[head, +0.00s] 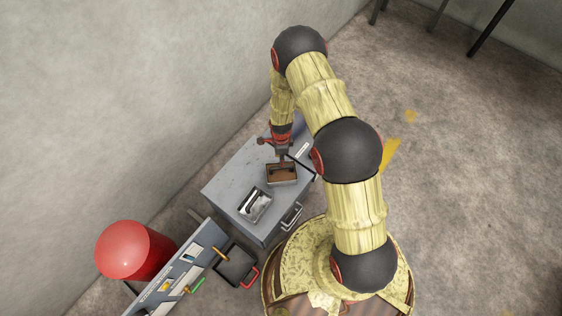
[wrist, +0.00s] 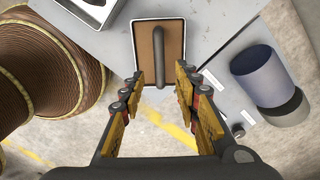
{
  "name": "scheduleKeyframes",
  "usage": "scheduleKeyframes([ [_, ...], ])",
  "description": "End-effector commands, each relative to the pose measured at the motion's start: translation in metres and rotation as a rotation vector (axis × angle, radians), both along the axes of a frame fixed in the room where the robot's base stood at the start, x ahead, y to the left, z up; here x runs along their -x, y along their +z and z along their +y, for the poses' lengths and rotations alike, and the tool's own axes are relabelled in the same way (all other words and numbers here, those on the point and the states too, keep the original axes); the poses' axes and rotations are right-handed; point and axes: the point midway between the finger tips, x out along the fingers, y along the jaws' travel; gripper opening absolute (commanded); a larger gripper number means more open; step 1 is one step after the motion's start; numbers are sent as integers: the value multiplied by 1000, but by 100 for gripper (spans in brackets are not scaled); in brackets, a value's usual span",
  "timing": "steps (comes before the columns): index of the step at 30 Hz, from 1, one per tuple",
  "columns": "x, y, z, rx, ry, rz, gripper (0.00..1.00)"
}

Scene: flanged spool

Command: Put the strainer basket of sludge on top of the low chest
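The strainer basket (head: 282,181) is a small rectangular metal container of brown sludge with a dark bar handle. It appears to rest on the grey top of the low chest (head: 227,187), near the right side. The wrist view shows the basket (wrist: 174,38) from above, with its bar handle pointing toward me. My gripper (head: 283,157) is over the basket. In the wrist view my gripper (wrist: 160,77) is open, with one finger on each side of the handle's near end and a visible gap on both sides.
A second metal container (head: 255,204) with pale and dark contents sits on the chest, nearer the front. A blue-grey cylinder (wrist: 264,75) stands to the right in the wrist view. A red rounded tank (head: 135,250), a tool-strewn bench (head: 180,275) and a black tray (head: 237,264) are at lower left.

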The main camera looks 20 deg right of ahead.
Motion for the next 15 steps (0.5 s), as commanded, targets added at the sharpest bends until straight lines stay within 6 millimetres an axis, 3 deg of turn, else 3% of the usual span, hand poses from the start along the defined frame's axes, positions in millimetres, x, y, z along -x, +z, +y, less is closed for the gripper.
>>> scheduleKeyframes([
  [3, 0, 22, 0, 0, 0, 0, 32],
  [11, -2, 46, 0, 0, 11, -5, 32],
  [15, -16, 84, 0, 1, 82, -30, 32],
])
